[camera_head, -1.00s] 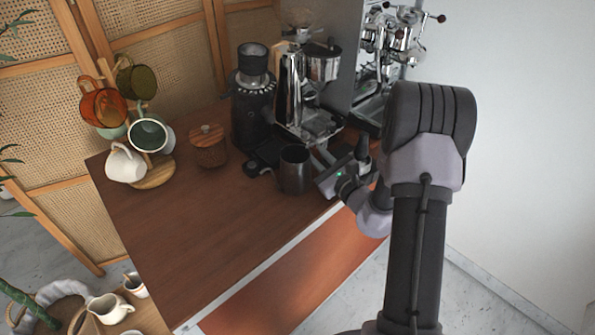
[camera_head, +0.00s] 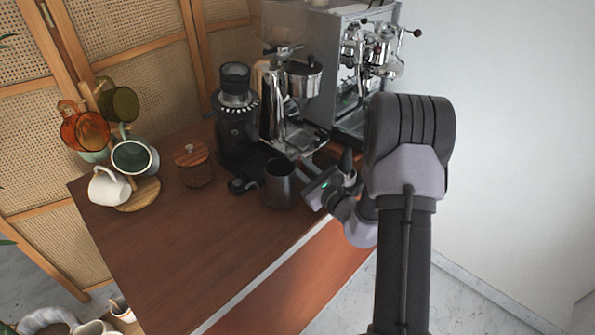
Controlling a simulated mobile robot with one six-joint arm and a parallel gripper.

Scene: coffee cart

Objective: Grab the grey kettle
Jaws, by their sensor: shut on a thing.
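The grey kettle (camera_head: 279,185) is a dark metal pitcher near the front right part of the wooden counter. It is upright, and I cannot tell whether its base touches the counter. My gripper (camera_head: 306,188) comes in from the right, low beside the kettle, and is shut on its right side. The fingertips are small and partly hidden, so the exact contact does not show.
Behind the kettle stand a black grinder (camera_head: 236,125), a chrome grinder (camera_head: 290,105) and an espresso machine (camera_head: 365,60). A wooden-lidded jar (camera_head: 195,168) and a mug rack (camera_head: 138,194) with several mugs are left. The front-left counter (camera_head: 190,255) is clear.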

